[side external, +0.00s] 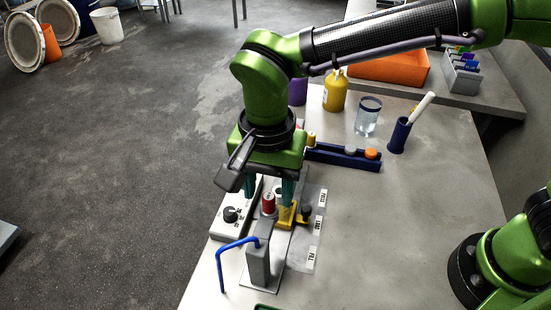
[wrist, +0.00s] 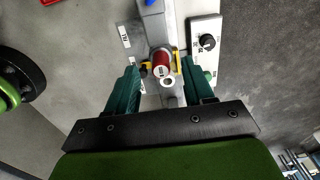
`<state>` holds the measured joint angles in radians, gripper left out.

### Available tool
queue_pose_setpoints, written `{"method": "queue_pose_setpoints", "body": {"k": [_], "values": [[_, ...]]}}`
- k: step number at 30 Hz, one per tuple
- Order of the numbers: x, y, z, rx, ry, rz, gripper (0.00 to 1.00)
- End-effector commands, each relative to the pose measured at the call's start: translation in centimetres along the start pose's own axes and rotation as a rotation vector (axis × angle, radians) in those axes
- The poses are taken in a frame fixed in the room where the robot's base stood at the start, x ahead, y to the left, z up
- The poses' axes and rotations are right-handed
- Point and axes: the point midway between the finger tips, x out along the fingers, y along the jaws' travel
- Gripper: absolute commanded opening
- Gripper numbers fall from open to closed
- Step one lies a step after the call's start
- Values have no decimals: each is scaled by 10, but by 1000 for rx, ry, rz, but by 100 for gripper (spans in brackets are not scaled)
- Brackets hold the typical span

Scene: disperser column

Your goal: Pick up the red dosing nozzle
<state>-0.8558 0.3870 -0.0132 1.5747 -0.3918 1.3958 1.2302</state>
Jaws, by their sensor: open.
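The red dosing nozzle (side external: 268,204) stands upright by the yellow bracket (side external: 286,215), just behind the grey column block (side external: 258,262). In the wrist view the red nozzle (wrist: 161,59) has a pale label or top and lies between the fingertips, with a white round piece (wrist: 167,82) close beside it. My gripper (side external: 269,196) is open, with its green fingers pointing down on either side of the nozzle area. In the wrist view my gripper (wrist: 160,66) shows a clear gap between both fingers and the nozzle. The nozzle's lower part is partly hidden by the column block.
A white control box (side external: 226,224) with a black dial is close on the left. A blue tube (side external: 222,262) bends out from the column. A blue rack (side external: 340,156), yellow bottle (side external: 335,94), glass beaker (side external: 367,118) and blue cup (side external: 399,136) stand behind. The table's right side is clear.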

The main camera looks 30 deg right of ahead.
Motion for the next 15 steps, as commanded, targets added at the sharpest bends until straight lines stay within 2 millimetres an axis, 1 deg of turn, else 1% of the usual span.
{"method": "queue_pose_setpoints", "body": {"k": [1, 3, 6, 14, 15], "values": [[9, -1, -2, 1, 0, 3, 52], [19, 0, -2, -1, 1, 3, 52], [27, -1, -2, 0, 0, 1, 52], [29, -1, -1, 0, 0, 0, 52], [28, -1, -1, 0, 0, 0, 46]]}}
